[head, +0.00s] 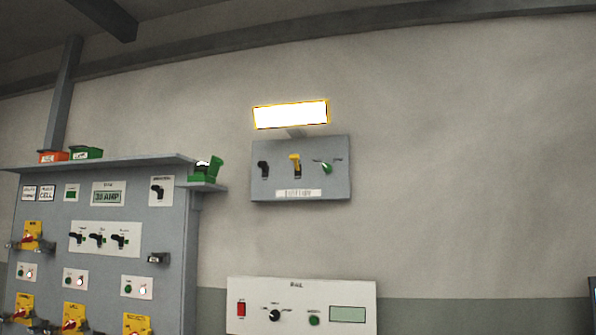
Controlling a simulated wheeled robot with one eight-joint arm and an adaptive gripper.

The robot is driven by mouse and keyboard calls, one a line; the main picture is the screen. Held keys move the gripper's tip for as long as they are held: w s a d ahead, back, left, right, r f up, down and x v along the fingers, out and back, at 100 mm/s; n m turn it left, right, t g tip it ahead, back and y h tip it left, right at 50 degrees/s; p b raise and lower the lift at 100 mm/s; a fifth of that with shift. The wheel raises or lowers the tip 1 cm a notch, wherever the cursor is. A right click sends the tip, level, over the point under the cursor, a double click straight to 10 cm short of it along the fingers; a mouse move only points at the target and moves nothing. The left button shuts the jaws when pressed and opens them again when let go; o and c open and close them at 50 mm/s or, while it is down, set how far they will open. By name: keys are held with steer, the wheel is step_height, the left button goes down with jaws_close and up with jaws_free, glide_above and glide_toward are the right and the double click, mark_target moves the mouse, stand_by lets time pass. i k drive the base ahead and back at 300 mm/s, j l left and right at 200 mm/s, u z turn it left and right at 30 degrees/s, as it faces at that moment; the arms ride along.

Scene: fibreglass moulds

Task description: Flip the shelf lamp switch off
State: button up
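A lit lamp (291,115), a bright white panel with a yellow-orange rim, is on the wall above a grey switch box (330,188). The box carries a black switch (263,170) at left, a yellow switch (296,166) in the middle and a green switch (326,168) at right. A white label (298,194) sits below them, too small to read. I cannot tell which switch is the shelf lamp's. My gripper is not in view.
A tall grey cabinet (150,215) with many switches stands at left. Its top ledge holds an orange bin (53,157) and green bins (86,153). A white panel (300,290) is below the switch box.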

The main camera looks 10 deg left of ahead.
mark_target(263, 165)
steer(key=i+j+u, duration=0.45)
steer(key=i+j, duration=0.25)
steer(key=i+j+u, duration=0.25)
steer(key=i, duration=0.25)
steer(key=i+j+u, duration=0.2)
steer(key=i, duration=0.25)
steer(key=i+u, duration=0.25)
steer(key=i, duration=0.2)
